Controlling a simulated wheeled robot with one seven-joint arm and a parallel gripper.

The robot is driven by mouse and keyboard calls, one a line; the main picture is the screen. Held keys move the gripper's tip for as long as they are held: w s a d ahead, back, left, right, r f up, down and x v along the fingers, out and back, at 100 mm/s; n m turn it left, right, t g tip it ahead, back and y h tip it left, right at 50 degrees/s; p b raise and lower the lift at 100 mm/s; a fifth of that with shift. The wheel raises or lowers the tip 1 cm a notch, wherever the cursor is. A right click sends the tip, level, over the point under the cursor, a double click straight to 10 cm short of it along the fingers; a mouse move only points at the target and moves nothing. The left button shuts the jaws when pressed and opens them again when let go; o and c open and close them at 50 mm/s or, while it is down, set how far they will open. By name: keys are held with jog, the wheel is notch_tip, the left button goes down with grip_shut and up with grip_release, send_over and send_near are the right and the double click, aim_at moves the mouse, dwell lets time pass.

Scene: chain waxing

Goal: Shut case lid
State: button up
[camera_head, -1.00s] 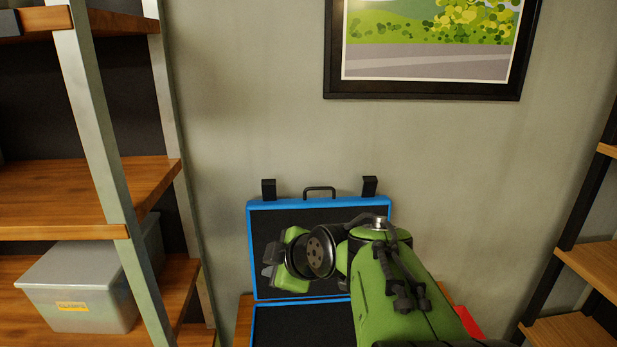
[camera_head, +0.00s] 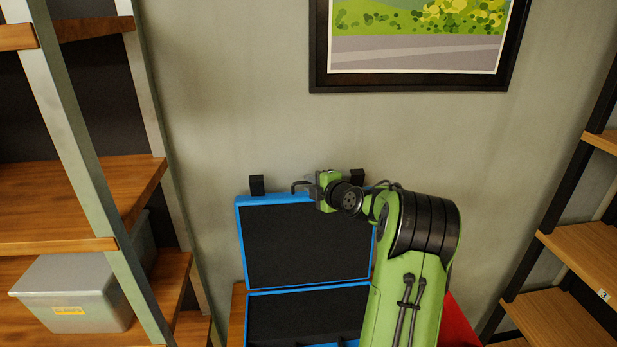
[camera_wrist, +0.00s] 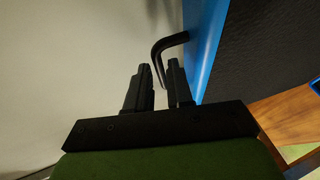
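The blue case stands open, its lid (camera_head: 305,243) raised upright with the dark inside facing me. The case base (camera_head: 285,318) lies below it, partly hidden by my arm. A black handle (camera_head: 298,186) sits on the lid's top edge between two black latches; the handle also shows in the wrist view (camera_wrist: 170,42). My gripper (camera_head: 314,190) is at the top edge of the lid, by the handle. In the wrist view the fingers (camera_wrist: 159,80) are apart, with the handle's end in the gap between them. I cannot tell whether they touch it.
A wooden shelf unit (camera_head: 70,200) with a grey bin (camera_head: 70,290) stands at the left, another shelf unit (camera_head: 575,260) at the right. The wall with a framed picture (camera_head: 318,60) is close behind the case. A red thing (camera_head: 458,322) shows right of my arm.

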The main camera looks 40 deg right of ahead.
jog(key=shift+x, duration=1.25)
jog(key=shift+s, duration=0.1)
grip_shut()
jog(key=shift+a+f+b, duration=0.1)
jog(key=shift+f+b, duration=0.05)
jog(key=shift+b, duration=0.25)
